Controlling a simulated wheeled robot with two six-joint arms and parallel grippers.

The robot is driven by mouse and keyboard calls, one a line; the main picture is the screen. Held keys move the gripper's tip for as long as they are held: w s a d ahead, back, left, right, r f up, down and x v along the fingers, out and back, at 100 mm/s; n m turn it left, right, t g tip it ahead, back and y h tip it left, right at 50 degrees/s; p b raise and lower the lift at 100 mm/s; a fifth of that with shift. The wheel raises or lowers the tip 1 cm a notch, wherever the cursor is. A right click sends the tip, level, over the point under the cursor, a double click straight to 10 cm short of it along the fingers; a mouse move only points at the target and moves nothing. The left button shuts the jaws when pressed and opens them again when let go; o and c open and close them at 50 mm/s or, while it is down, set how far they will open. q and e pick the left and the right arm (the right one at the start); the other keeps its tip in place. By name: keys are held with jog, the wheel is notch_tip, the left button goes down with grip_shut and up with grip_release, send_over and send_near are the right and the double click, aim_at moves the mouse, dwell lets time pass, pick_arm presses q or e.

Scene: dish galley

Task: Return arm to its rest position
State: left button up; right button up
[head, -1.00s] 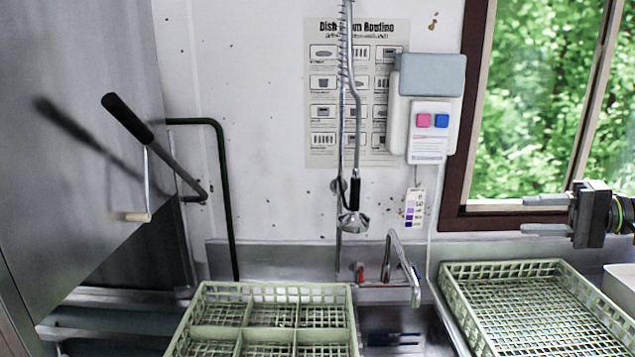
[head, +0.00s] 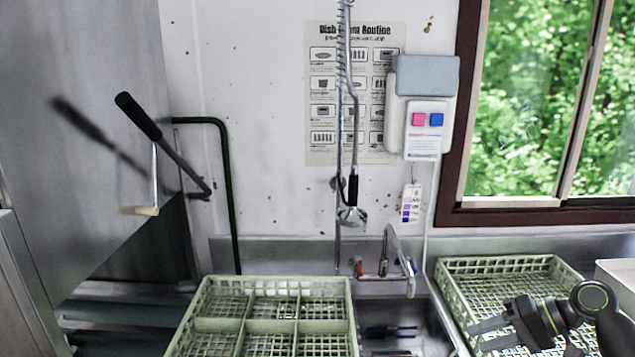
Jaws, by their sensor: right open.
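My right gripper (head: 482,338) is at the lower right of the head view, over the right green rack (head: 455,264). Its two fingers point left and are apart, with nothing visible between them. My right arm (head: 590,297) comes in from the right edge and hides part of that rack. My left gripper is not in view.
A green divided rack (head: 270,285) stands at the bottom centre. Between the racks is a sink with a faucet (head: 388,250), and a spray hose (head: 352,200) hangs above. A dishwasher with a black-gripped lever (head: 138,116) stands left. A white bin (head: 622,270) is at right.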

jog(key=s+a+f+n+h, duration=0.1)
jog(key=s+a+f+h, duration=0.2)
jog(key=s+f, duration=0.55)
jog(key=s+a+f+n+h, duration=0.1)
jog(key=s+a+f+h, duration=0.1)
jog(key=s+f, duration=0.65)
jog(key=s+d+f+h, duration=0.1)
jog(key=s+h, duration=0.3)
jog(key=s, duration=0.4)
jog(key=s+d+f+h, duration=0.1)
jog(key=s+d+h, duration=0.15)
jog(key=s, duration=0.55)
notch_tip(320, 180, down, 35)
jog(key=g+b, duration=0.1)
jog(key=b, duration=1.1)
pick_arm(q)
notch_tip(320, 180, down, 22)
jog(key=b, duration=1)
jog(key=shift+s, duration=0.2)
pick_arm(e)
jog(key=s+f, duration=0.7)
jog(key=f, duration=0.6)
jog(key=s+f+g, duration=0.1)
jog(key=s+f, duration=0.7)
jog(key=f, duration=0.5)
jog(key=shift+a+f+m, duration=0.25)
jog(key=shift+a+m, duration=0.05)
jog(key=shift+a, duration=0.05)
